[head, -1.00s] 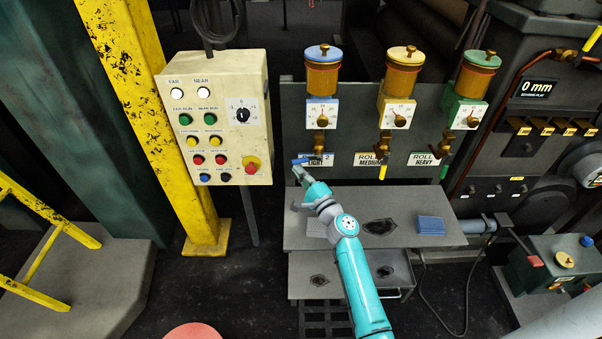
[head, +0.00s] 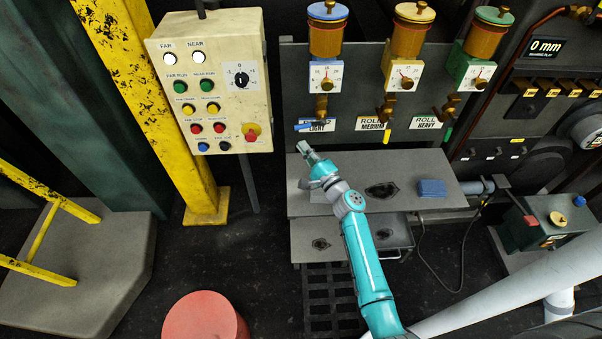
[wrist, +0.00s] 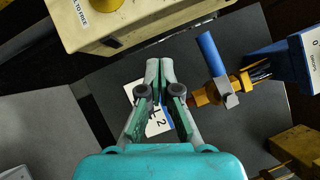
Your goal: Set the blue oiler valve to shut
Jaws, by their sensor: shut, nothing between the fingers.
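The blue oiler (head: 326,38) hangs left of two others, with an amber cup and blue lid. Its brass valve (head: 321,108) is below the dial block. The valve's blue lever (head: 304,127) points left, across the vertical outlet, partly over the LIGHT label. In the wrist view the blue lever (wrist: 211,54) joins the brass valve body (wrist: 225,88), right of my gripper. My gripper (head: 303,147) is shut and empty, just below the lever in the head view. The fingertips (wrist: 160,64) appear apart from the lever in the wrist view.
A push-button box (head: 212,85) stands at left, and its edge (wrist: 120,25) crosses the top of the wrist view. The yellow (head: 386,137) and green (head: 447,133) levers hang down at right.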

